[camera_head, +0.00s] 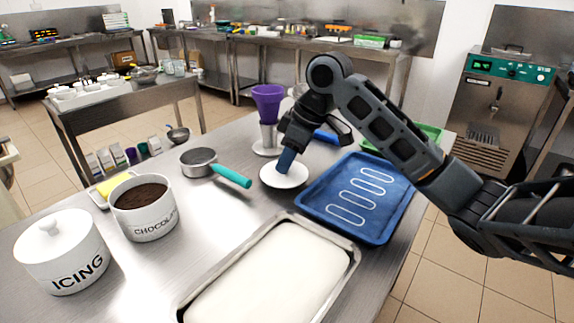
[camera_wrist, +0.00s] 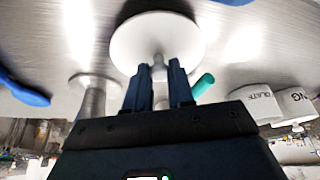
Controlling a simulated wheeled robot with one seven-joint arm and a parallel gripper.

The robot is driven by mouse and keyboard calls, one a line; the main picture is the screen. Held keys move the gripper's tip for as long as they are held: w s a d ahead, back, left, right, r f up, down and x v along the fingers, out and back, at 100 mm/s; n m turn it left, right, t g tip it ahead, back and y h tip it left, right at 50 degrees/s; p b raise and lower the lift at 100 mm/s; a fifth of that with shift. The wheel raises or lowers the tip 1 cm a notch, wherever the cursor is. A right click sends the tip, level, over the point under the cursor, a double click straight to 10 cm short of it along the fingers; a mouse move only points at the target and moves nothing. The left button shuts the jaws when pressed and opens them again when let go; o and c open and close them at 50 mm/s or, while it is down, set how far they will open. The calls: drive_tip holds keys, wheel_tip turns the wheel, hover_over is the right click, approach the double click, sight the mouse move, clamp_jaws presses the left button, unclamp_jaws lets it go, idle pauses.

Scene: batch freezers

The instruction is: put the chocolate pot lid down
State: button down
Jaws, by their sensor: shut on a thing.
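The chocolate pot lid (camera_head: 284,176) is a white disc with a knob, low over the steel table; I cannot tell whether it touches the table. My gripper (camera_head: 286,163) points down and is shut on its knob. In the wrist view the lid (camera_wrist: 155,38) shows beyond my gripper (camera_wrist: 160,75), with the knob between the two fingers. The chocolate pot (camera_head: 146,215) is white, labelled CHOCOLATE, and stands uncovered at the left, full of dark brown powder.
A blue tray (camera_head: 310,194) lies just right of the lid. A small pan with a teal handle (camera_head: 231,177) is to its left. A purple funnel (camera_head: 268,100) stands behind. A white-filled metal tray (camera_head: 352,262) is in front, and the lidded icing pot (camera_head: 62,262) is at front left.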

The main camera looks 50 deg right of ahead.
drive_tip(key=shift+f, duration=0.95)
drive_tip(key=shift+f, duration=0.2)
drive_tip(key=c, duration=1)
unclamp_jaws()
drive_tip(key=shift+r, duration=0.1)
drive_tip(key=v, duration=1.2)
drive_tip(key=shift+a+r, duration=0.1)
drive_tip(key=shift+r, duration=0.1)
